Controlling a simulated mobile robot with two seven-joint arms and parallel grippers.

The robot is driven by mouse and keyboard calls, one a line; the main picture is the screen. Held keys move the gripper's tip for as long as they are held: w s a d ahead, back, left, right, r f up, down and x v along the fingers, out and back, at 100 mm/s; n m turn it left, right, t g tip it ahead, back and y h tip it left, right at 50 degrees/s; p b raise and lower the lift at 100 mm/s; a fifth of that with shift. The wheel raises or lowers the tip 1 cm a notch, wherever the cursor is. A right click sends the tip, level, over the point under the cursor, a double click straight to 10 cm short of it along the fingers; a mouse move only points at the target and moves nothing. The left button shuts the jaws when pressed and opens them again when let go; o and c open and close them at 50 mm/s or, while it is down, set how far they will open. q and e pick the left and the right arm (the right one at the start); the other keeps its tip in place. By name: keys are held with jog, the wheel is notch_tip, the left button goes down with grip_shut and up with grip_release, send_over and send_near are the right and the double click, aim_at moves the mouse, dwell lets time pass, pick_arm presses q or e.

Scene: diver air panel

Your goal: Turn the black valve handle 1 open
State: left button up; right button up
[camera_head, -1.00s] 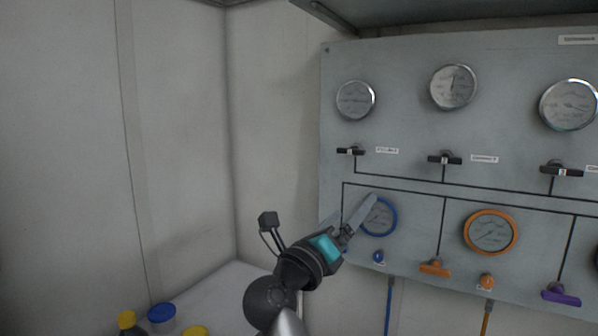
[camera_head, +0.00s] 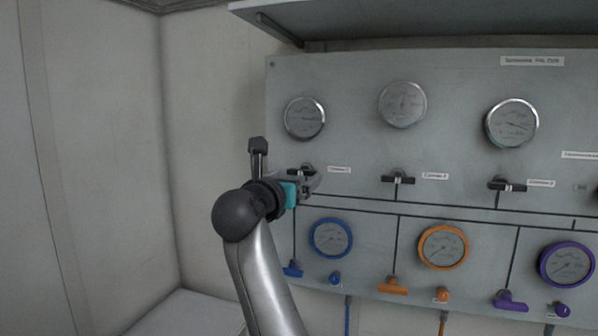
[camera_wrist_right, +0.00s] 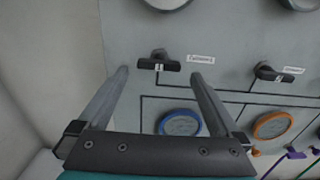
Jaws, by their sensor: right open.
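The black valve handle 1 (camera_head: 300,169) is the leftmost of the black handles in the upper row on the grey panel. My right gripper (camera_head: 312,182) is at it and partly covers it in the head view. In the right wrist view the handle (camera_wrist_right: 159,65) lies roughly level, between and beyond the two open fingertips (camera_wrist_right: 160,76). The fingers are empty, one on each side of the handle; whether they touch it I cannot tell. My left gripper is not in view.
Two more black handles (camera_head: 398,179) (camera_head: 507,185) sit to the right. Round gauges (camera_head: 305,118) are above, and blue (camera_head: 331,238), orange (camera_head: 443,247) and purple (camera_head: 567,264) ringed gauges below. A shelf (camera_head: 420,18) juts out above the panel. The left wall is bare.

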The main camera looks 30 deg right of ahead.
aim_at(301, 173)
jog(key=shift+x, duration=2.3)
